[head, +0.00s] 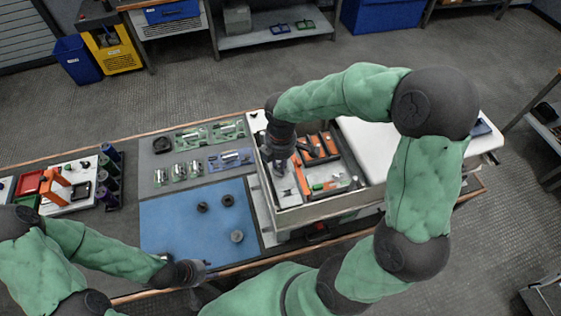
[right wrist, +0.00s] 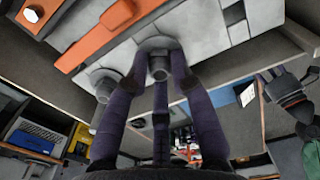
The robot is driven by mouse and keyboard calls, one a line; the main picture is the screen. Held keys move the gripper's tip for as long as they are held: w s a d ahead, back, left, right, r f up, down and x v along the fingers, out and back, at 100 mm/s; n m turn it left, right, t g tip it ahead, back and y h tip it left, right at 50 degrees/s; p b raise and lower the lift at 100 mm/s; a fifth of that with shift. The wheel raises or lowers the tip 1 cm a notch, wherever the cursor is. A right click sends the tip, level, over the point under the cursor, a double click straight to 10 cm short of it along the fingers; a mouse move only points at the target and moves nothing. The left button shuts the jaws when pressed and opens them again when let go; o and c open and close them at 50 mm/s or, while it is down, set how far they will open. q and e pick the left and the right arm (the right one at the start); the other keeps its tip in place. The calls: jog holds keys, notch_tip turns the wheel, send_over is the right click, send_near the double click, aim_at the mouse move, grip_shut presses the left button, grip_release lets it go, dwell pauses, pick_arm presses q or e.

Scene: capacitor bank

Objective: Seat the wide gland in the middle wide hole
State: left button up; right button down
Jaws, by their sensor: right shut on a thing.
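My right gripper (head: 280,168) reaches down into the open box (head: 290,216) in the head view. The right wrist view shows its purple fingers (right wrist: 160,72) shut on a grey round gland (right wrist: 158,66). The gland is against or very close to a round ring in the light grey panel (right wrist: 205,45). The fingers hide its edge, so I cannot tell whether it is in the hole. A second round fitting (right wrist: 104,86) is beside it on the panel. My left gripper (head: 206,271) hangs over the blue mat's front edge; its fingers are too small to read.
Two dark round parts (head: 202,207) (head: 228,200) and a grey one (head: 237,236) lie on the blue mat (head: 170,225). Trays of metal cylinders (head: 188,171) stand behind it. Orange bars (head: 303,175) are inside the box. A white surface (head: 362,150) lies to its right.

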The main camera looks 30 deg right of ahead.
pick_arm(q)
jog(key=shift+f, duration=0.15)
pick_arm(e)
jog(key=shift+f, duration=0.3)
jog(key=c, duration=1)
grip_release()
jog(key=shift+r, duration=0.1)
notch_tip(320, 180, up, 12)
jog(key=shift+f, duration=0.1)
